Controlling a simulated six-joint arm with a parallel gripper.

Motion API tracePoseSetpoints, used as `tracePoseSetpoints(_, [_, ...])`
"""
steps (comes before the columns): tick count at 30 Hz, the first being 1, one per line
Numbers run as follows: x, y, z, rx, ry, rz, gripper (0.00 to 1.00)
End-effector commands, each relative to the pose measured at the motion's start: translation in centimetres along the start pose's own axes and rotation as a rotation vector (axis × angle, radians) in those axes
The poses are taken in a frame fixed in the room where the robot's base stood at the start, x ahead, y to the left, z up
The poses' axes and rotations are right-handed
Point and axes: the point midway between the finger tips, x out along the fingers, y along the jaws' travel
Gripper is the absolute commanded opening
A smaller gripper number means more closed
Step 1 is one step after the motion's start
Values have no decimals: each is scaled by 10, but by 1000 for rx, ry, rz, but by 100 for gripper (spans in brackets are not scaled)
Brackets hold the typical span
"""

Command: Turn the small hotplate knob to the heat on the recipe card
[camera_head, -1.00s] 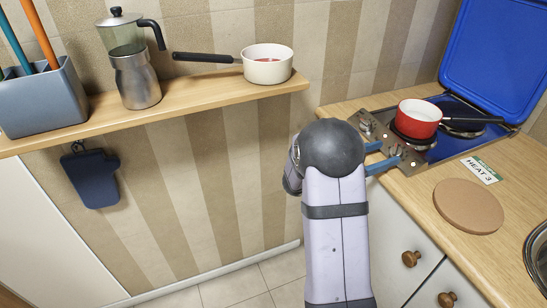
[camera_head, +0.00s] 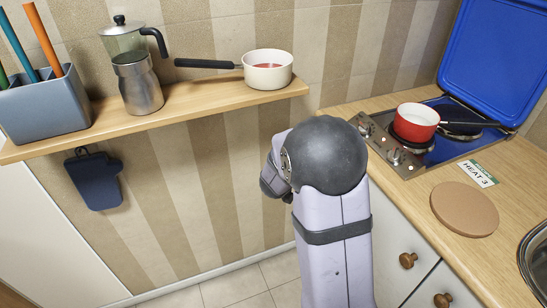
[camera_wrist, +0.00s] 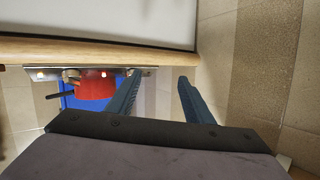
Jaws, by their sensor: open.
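My gripper (camera_wrist: 157,80) shows in the wrist view with its two blue fingers apart and nothing between them. In the head view my arm hides the fingers. The hob's steel control panel (camera_head: 408,169) carries a near knob (camera_head: 396,156) and a far knob (camera_head: 365,128). I cannot tell which one serves the small hotplate, and their settings are too small to read. My gripper is apart from both, left of the hob. The recipe card (camera_head: 478,173) lies on the counter and reads "HEAT 3".
A red pan (camera_head: 415,122) stands on one hotplate. The open blue lid (camera_head: 500,60) stands behind the hob. A round board (camera_head: 464,209) lies on the counter (camera_head: 416,195). A shelf (camera_head: 205,108) holds a moka pot (camera_head: 137,84), a cream pan (camera_head: 268,72) and a grey box (camera_head: 42,108).

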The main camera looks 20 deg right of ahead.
Motion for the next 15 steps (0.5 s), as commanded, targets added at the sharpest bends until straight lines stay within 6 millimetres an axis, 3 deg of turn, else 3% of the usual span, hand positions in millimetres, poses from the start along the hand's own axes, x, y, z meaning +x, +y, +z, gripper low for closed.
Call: tracePoseSetpoints(15, [-54, -67, 31, -77, -258, -312, 47])
